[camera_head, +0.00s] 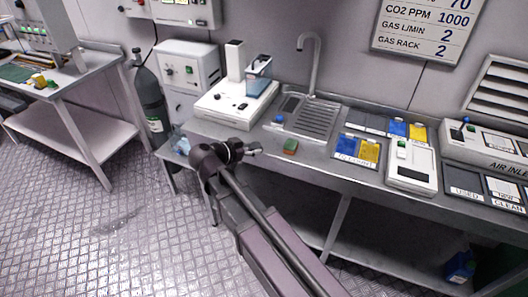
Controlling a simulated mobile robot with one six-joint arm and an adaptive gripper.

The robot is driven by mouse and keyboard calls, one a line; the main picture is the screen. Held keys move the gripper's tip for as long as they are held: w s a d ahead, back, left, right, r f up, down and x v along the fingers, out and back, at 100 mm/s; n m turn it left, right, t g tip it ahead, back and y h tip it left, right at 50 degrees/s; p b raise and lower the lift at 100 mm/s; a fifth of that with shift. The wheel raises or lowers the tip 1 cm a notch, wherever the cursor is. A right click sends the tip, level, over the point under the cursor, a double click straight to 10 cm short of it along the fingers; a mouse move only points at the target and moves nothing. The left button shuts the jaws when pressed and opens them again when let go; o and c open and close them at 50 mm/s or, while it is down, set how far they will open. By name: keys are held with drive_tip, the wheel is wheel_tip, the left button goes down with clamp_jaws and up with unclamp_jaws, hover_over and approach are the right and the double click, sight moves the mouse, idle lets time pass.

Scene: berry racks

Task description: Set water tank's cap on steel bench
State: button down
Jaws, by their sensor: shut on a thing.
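The steel bench (325,158) runs along the wall, with a sink in it. A clear bluish water tank (258,78) stands upright on the white machine (234,106) at the bench's left end.
The sink (309,117) has a tall tap (310,62). Blue and yellow trays (357,149) and a white scale (411,168) stand to the right. A dark gas cylinder (149,102) stands left of the bench.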

drive_tip(key=shift+m+g+h, duration=0.3)
drive_tip(key=shift+m, duration=0.1)
drive_tip(key=shift+a+f+b, duration=0.2)
drive_tip(key=shift+f+b, duration=1.3)
drive_tip(key=shift+f, duration=0.65)
drive_tip(key=w, duration=0.5)
drive_tip(key=w+d+f+b, duration=0.1)
drive_tip(key=w, duration=0.4)
drive_tip(key=w+d, duration=0.1)
drive_tip(key=w, duration=0.5)
drive_tip(key=shift+d+f, duration=0.1)
drive_tip(key=shift+f, duration=0.1)
drive_tip(key=shift+f+b, duration=0.15)
drive_tip(key=shift+b, duration=0.2)
drive_tip(key=shift+f+b, duration=1.65)
drive_tip(key=shift+f, duration=0.1)
drive_tip(key=shift+c, duration=1)
unclamp_jaws()
